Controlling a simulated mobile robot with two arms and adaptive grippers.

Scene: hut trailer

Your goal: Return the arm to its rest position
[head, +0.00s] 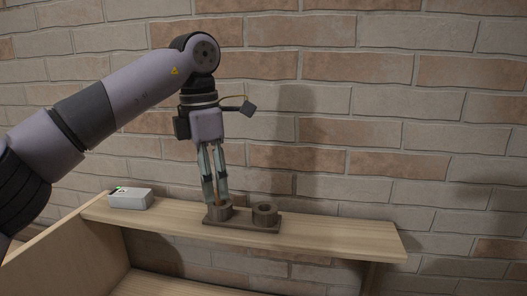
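My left arm comes in from the left, and its gripper (214,197) points straight down over the wooden shelf. Its fingertips are at the left cup (220,213) of a small brown two-cup holder (241,223). A thin brown upright piece (217,196) shows by the fingertips, above that cup. I cannot tell whether the fingers grip it or only stand around it. The right cup (265,213) stands clear of the gripper. My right gripper is not in view.
The pale wooden shelf (340,237) runs along a brick wall (400,120) close behind the gripper. A small white-grey box (130,199) with a green mark sits at the shelf's left end. The shelf's right part is bare. A wooden side panel (75,255) stands at lower left.

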